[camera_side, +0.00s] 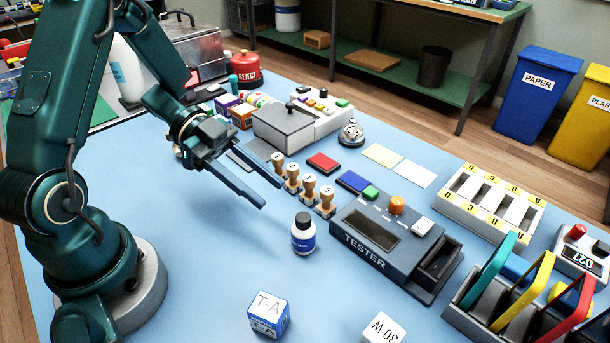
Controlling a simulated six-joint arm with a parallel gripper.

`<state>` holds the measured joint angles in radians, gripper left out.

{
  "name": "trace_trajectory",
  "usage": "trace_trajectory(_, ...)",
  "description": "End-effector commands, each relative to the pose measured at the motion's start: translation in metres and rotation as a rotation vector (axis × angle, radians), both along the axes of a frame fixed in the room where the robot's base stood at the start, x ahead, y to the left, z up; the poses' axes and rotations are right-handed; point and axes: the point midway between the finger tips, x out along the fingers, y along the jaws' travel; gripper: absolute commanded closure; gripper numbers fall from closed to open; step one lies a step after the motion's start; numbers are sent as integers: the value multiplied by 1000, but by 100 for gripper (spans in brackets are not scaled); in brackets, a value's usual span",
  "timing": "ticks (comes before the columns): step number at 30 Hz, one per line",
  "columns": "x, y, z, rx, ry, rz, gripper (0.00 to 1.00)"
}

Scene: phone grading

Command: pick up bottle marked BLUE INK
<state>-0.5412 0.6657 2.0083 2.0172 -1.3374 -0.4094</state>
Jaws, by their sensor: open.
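The ink bottle (303,235) stands upright on the light blue table, left of the tester. It has a black cap and a white and blue label; the small print is hard to read. My gripper (273,193) is open, its two long dark fingers pointing down and to the right. It is above the table, up and left of the bottle in the picture, apart from it. Nothing is visible between the fingers.
Several wooden stamps (293,178) stand in a row just behind the fingertips. The tester (366,260) is close to the right of the bottle. A T-A box (268,314) and a 30 W box (383,329) stand in front. The table left of the bottle is clear.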

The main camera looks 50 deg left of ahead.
Motion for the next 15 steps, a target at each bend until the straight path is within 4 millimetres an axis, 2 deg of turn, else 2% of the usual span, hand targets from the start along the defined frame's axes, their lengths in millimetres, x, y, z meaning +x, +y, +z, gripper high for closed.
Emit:
trace_trajectory(5,-1,1,-11,-31,46,37,56)
trace_trajectory(15,12,-47,-31,-27,43,36,56)
